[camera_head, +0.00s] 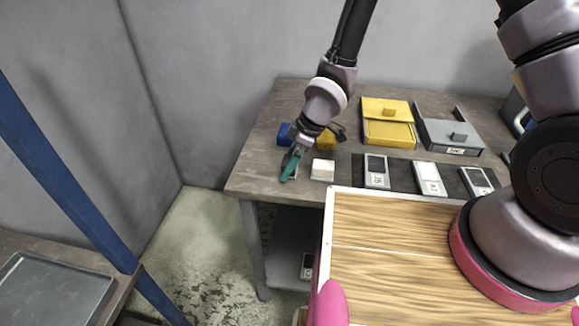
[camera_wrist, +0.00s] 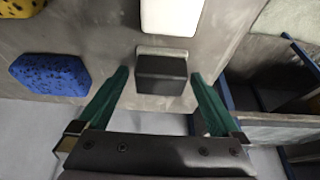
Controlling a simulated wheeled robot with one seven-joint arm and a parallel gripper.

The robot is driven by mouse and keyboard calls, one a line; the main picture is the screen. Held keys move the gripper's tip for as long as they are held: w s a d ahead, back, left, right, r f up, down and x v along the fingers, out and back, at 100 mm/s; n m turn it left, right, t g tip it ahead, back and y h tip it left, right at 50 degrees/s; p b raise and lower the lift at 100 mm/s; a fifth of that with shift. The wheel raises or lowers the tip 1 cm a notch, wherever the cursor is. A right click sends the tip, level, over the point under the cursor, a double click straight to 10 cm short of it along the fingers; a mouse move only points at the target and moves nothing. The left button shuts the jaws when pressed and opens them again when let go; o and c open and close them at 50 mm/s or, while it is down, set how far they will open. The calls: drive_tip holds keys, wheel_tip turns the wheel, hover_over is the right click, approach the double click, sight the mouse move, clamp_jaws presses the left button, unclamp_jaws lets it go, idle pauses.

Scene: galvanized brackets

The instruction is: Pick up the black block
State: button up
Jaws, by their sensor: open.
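The black block (camera_wrist: 161,76) shows in the wrist view, with a pale strip along its far side. It sits on the grey table top (camera_wrist: 105,45), between the two green fingers of my gripper (camera_wrist: 160,75). The fingers are open, one at each side of the block, with a visible gap on both sides. In the head view my gripper (camera_head: 291,164) points down over the table's left front part. There it mostly hides the black block.
A white block (camera_head: 322,169) stands just right of my gripper. A blue block (camera_head: 284,133) and a yellow block (camera_head: 326,141) lie behind it. A yellow box (camera_head: 387,130), a grey box (camera_head: 449,140) and several labelled grey items (camera_head: 376,171) are farther right.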

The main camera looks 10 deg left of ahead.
drive_tip(key=shift+c, duration=0.3)
drive_tip(key=c, duration=1.3)
drive_tip(key=shift+o, duration=0.2)
drive_tip(key=shift+r, duration=0.15)
wheel_tip(320, 180, up, 10)
drive_tip(key=shift+f, duration=0.1)
drive_tip(key=o, duration=0.8)
drive_tip(key=c, duration=0.6)
